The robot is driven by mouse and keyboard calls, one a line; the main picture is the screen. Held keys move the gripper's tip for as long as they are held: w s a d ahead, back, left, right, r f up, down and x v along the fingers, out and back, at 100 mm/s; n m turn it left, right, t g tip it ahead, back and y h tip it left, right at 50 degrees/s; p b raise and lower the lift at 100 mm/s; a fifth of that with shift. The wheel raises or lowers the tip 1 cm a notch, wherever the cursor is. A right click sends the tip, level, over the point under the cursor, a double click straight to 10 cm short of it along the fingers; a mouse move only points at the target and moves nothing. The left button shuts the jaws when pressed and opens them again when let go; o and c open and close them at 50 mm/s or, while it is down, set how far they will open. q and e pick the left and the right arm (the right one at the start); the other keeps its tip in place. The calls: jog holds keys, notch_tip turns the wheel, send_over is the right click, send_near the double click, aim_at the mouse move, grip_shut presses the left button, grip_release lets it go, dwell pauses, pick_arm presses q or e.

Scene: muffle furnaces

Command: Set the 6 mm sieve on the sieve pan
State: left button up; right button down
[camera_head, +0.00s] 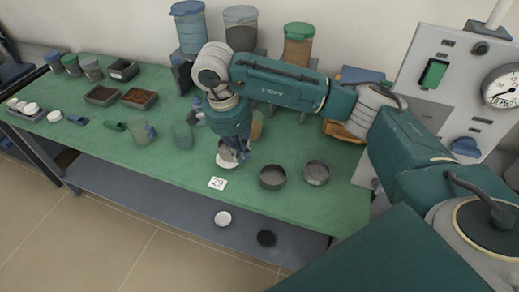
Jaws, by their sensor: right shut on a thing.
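My right gripper (238,150) reaches down from the right arm over the green table and is shut on a round, pale-rimmed sieve-like piece (226,158). The gripper hides part of this piece, and no size mark can be read on it. A dark round pan-like vessel (272,178) stands on the table to the right of the gripper. A second round grey vessel (316,173) stands further right, apart from the first. I cannot tell from this view which of the two is the sieve pan. My left gripper is not in view.
Lidded jars (190,35) stand at the back. Trays of brown material (139,98) stand at left. A gauge panel (450,85) stands at right. A lower shelf (150,195) holds two round pieces.

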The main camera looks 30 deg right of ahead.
jog(key=d+f+m+p, duration=0.1)
jog(key=d+f+m, duration=0.1)
jog(key=m, duration=0.3)
jog(key=d+f+m+g+y+p, duration=0.1)
jog(key=d+f+m+p, duration=0.1)
jog(key=m, duration=0.3)
jog(key=d+f+m+p, duration=0.1)
jog(key=d+f+m, duration=0.1)
jog(key=f+m, duration=0.2)
jog(key=shift+s+d+f+m+g+p, duration=0.3)
jog(key=shift+m+g+p, duration=0.1)
jog(key=shift+m, duration=0.3)
jog(key=shift+f+b, duration=0.85)
jog(key=shift+f, duration=0.3)
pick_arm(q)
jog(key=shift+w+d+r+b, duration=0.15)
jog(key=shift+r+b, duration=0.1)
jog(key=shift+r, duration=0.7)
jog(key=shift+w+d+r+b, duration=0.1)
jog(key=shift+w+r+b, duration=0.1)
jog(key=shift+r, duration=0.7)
pick_arm(e)
jog(key=shift+f, duration=0.55)
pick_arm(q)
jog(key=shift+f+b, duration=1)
pick_arm(e)
jog(key=shift+f, duration=0.95)
jog(key=c, duration=1.4)
grip_release()
jog(key=shift+o, duration=0.2)
